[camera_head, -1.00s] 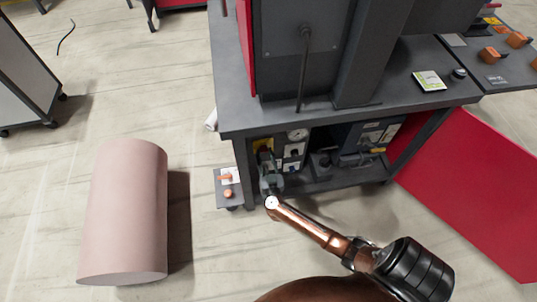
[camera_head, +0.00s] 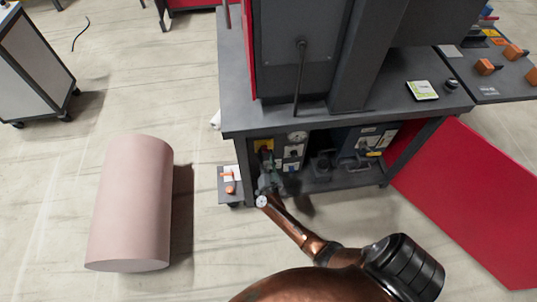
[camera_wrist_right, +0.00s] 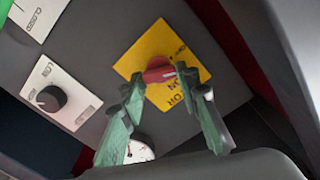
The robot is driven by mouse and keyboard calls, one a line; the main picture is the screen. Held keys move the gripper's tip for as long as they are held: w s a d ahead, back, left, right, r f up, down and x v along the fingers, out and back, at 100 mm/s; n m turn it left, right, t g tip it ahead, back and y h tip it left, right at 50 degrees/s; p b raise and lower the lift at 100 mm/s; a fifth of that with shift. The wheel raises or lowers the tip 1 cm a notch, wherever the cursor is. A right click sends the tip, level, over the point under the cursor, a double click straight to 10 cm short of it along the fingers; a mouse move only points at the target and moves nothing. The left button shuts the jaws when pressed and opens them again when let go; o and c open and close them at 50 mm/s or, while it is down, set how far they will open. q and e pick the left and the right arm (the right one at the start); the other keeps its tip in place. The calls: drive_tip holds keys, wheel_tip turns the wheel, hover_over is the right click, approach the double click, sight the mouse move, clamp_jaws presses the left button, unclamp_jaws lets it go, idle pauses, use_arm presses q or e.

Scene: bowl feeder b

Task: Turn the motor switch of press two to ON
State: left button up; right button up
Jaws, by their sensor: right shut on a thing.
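The motor switch is a red knob (camera_wrist_right: 158,71) on a yellow plate (camera_wrist_right: 193,73) with partly readable lettering, in the right wrist view. The same yellow plate (camera_head: 263,145) shows small in the head view, on the panel under the press table. My right gripper (camera_wrist_right: 171,88) has its green fingers on either side of the red knob, shut on it. In the head view this gripper (camera_head: 268,175) reaches under the table edge. The knob is too small there to make out. My left gripper is not in view.
A black knob (camera_wrist_right: 50,98) on a white plate and a round gauge (camera_wrist_right: 138,150) sit near the switch. The dark table (camera_head: 235,118) overhangs the panel. A small side shelf (camera_head: 231,190) with orange parts stands left of the gripper. A pink cylinder (camera_head: 130,200) lies farther left.

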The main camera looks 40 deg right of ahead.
drive_tip(key=m, duration=0.3)
drive_tip(key=shift+s+d+f, duration=0.2)
drive_tip(key=shift+s+f, duration=0.1)
drive_tip(key=m, duration=0.3)
drive_tip(key=shift+m+b, duration=0.3)
drive_tip(key=shift+b, duration=0.1)
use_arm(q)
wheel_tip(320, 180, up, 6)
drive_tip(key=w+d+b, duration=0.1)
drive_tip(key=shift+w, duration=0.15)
use_arm(e)
drive_tip(key=m, duration=0.6)
drive_tip(key=shift+d+f, duration=0.1)
drive_tip(key=shift+d, duration=0.05)
drive_tip(key=o, duration=0.8)
drive_tip(key=shift+s, duration=0.1)
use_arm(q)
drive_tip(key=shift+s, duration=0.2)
use_arm(e)
drive_tip(key=o, duration=0.3)
drive_tip(key=shift+w+a+r, duration=0.2)
drive_tip(key=shift+o, duration=0.2)
